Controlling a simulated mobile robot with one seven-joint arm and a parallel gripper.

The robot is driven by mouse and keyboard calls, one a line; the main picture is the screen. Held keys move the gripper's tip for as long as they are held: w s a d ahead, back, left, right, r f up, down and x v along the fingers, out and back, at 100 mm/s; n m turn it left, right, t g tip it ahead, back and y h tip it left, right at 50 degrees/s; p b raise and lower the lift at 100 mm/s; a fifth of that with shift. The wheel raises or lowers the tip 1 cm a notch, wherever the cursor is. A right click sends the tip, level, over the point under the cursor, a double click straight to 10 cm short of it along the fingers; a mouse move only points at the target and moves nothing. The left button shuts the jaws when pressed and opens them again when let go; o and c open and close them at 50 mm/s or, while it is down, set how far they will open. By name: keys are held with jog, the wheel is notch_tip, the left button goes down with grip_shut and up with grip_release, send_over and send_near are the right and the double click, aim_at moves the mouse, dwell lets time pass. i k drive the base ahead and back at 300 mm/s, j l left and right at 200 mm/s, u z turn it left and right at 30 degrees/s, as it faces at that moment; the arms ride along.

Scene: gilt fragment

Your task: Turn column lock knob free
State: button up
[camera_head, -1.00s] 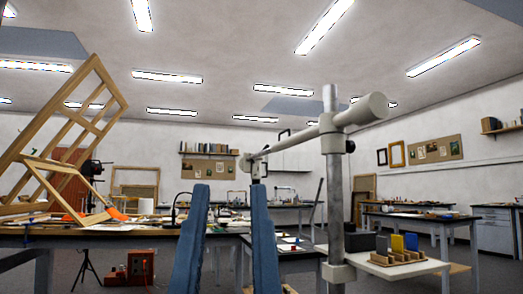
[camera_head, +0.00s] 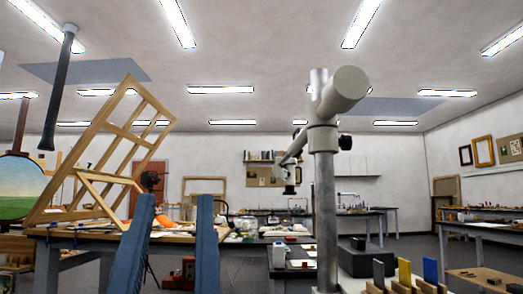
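A grey metal column (camera_head: 326,215) stands upright right of centre. Near its top a collar carries a thick grey boom (camera_head: 343,92) that reaches away toward the back. A small black lock knob (camera_head: 345,142) sticks out on the right side of the collar; how far it is turned cannot be told. My gripper (camera_head: 175,198) shows as two blue fingers at the lower left of the column, upright and well apart, with nothing between them. It is lower than the knob in the picture and does not touch the column.
A wooden stretcher frame (camera_head: 128,127) leans over a long table at the left. A dark hanging tube (camera_head: 59,90) and a round landscape picture (camera_head: 18,188) are at the far left. A dark box (camera_head: 366,259) and a wooden rack (camera_head: 405,287) sit right of the column's foot.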

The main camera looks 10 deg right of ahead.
aim_at(345, 142)
jog(key=l, duration=1.1)
jog(key=k+l, duration=0.15)
jog(key=l, duration=1)
jog(key=i+u, duration=0.05)
